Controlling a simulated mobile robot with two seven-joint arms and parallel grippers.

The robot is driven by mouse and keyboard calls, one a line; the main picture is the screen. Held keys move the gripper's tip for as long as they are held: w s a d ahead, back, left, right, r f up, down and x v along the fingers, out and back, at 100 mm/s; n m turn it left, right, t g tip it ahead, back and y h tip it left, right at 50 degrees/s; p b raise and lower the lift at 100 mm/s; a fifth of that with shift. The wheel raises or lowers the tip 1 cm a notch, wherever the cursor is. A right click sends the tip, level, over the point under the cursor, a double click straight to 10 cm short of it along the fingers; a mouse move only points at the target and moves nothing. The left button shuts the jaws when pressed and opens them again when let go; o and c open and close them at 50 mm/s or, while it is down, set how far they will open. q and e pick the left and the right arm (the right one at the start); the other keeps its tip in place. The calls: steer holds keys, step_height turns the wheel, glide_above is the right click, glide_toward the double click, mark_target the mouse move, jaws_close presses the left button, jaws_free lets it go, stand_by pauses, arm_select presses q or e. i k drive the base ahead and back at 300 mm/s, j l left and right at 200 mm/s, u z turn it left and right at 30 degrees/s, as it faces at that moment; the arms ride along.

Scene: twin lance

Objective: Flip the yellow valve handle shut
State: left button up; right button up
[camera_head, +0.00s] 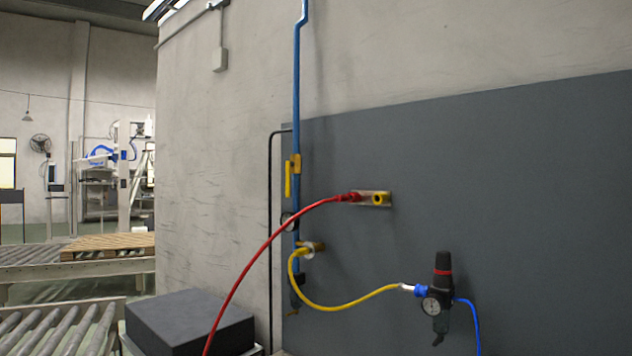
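The yellow valve handle (288,180) is on the blue vertical pipe (296,90) at the left edge of the grey wall panel. The handle hangs straight down, roughly in line with the pipe, from a yellow valve body (296,162). Neither of my grippers shows in the head view, and nothing touches the handle.
A red hose (262,250) arcs from a fitting (375,198) on the panel. A yellow hose (335,305) runs to a black regulator with a gauge (436,305). A dark box (188,320) stands below left, near a roller conveyor (55,328). The space before the handle looks clear.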

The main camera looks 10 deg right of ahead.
mark_target(290, 163)
steer(key=i+z, duration=0.1)
steer(key=i+j+u, duration=0.15)
steer(key=i+j, duration=0.3)
steer(key=j, duration=0.4)
steer(key=i+j+u, duration=0.15)
steer(key=i+j, duration=0.35)
steer(key=j, duration=0.3)
steer(key=i+j+u, duration=0.15)
steer(key=i+j, duration=0.4)
steer(key=j, duration=0.2)
steer(key=i+j+u, duration=0.15)
steer(key=i+j, duration=0.4)
steer(key=j, duration=0.1)
